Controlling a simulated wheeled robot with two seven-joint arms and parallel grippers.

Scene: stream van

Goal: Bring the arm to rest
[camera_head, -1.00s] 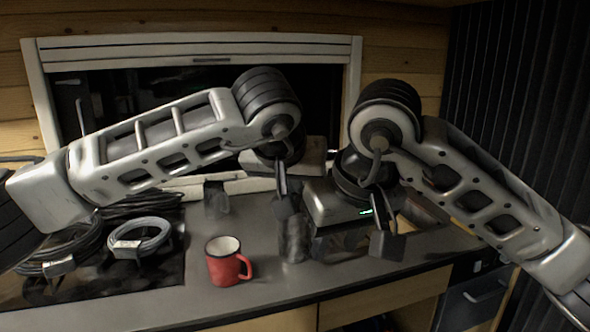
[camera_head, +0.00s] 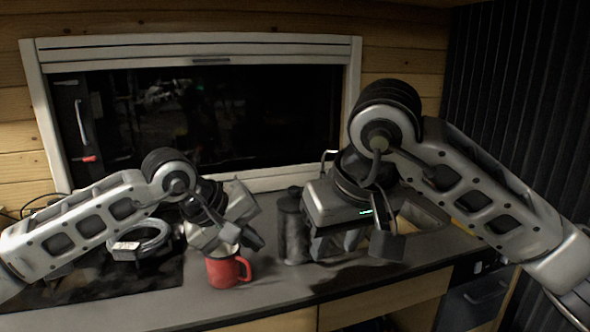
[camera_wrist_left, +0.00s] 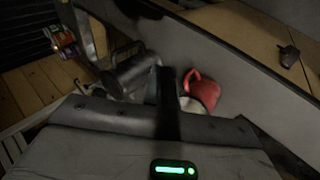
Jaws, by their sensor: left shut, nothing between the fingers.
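My left gripper (camera_head: 208,236) is low over the counter, just behind and above the red mug (camera_head: 228,270). Its fingers are shut and empty; in the head view they are mostly hidden by its own wrist. In the left wrist view the shut fingers (camera_wrist_left: 167,105) show as a dark bar, with the red mug (camera_wrist_left: 203,90) close to their right. I cannot tell whether they touch the mug. The mug stands upright, its handle to the right in the head view. My right gripper (camera_head: 335,250) hangs over the counter right of a dark grey cylinder, its fingers apparently apart and empty.
The dark grey cylinder (camera_head: 292,232) stands on the counter (camera_head: 270,293) between my grippers. A shuttered window (camera_head: 250,120) is behind. The counter's front edge is close to the mug.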

